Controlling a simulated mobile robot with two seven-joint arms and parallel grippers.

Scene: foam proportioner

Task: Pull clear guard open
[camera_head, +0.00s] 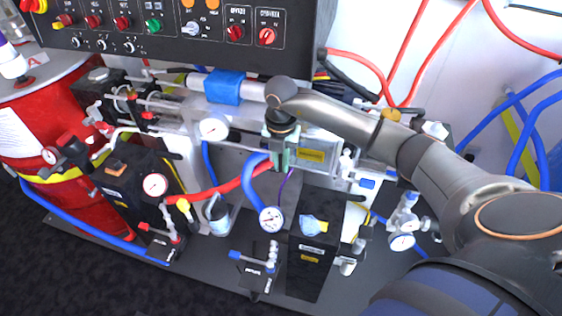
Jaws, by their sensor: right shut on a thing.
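The clear guard (325,144) is a see-through panel with a yellow label, in the middle of the machine in the head view. My right arm comes in from the right and reaches over the guard's upper edge. My right gripper (279,160) points down at the guard's left part and is shut on it. The fingertips are small here, and the exact part between them is hard to see. How far the guard stands open cannot be told. My left gripper is not in view.
A black control panel (180,30) with knobs hangs above. A red drum (60,140) stands at the left. Gauges, black boxes (315,245) and red and blue hoses crowd the area below the guard. Bare dark floor (60,270) shows at the lower left.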

